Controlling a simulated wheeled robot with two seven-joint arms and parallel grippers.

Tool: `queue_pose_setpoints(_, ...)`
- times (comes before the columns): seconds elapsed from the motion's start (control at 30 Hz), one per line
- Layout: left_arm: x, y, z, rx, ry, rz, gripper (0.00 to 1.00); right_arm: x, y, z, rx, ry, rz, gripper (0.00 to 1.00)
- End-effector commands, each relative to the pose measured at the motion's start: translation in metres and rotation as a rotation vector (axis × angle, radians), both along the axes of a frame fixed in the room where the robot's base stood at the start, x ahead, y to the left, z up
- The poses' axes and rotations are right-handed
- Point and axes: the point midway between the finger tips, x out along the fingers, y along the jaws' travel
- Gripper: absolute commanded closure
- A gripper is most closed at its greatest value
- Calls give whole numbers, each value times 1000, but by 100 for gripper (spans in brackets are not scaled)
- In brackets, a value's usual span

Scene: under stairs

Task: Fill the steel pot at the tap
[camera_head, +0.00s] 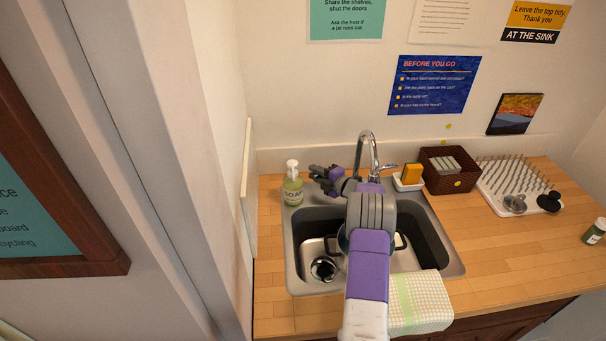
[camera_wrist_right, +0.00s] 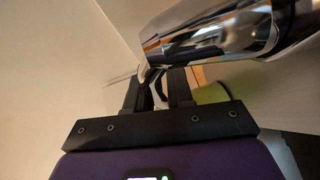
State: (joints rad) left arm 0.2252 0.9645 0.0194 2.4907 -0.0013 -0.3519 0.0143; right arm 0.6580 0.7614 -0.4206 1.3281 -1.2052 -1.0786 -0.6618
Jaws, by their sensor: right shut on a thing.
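The chrome tap (camera_head: 368,148) arches up behind the sink. My right gripper (camera_head: 321,176) is just left of the tap, pointing left toward the soap bottle. I cannot tell whether water runs. My left gripper is out of view.
A soap bottle (camera_head: 292,185) stands close left of the gripper. A sponge holder (camera_head: 408,181), a brown basket (camera_head: 450,183) and a drying rack (camera_head: 512,183) line the back. A checked cloth (camera_head: 420,302) hangs at the sink's front edge. The right worktop is mostly clear.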

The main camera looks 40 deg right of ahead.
Motion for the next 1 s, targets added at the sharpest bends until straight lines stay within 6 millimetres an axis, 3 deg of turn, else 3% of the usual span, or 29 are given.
queue_pose_setpoints(0.2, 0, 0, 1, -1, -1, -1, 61, 0, 0, 1, 2, -1, -1, 100)
queue_pose_setpoints(0.23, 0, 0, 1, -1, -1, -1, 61, 0, 0, 1, 2, -1, -1, 77)
queue_pose_setpoints(0.37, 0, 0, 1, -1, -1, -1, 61, 2, 1, 1, 1, 0, 1, 58)
queue_pose_setpoints(0.67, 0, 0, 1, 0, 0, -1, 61, 0, 1, 1, 1, 1, 0, 58)
queue_pose_setpoints(1.0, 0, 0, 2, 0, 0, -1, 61, -49, -2, 9, 2, 0, -3, 58)
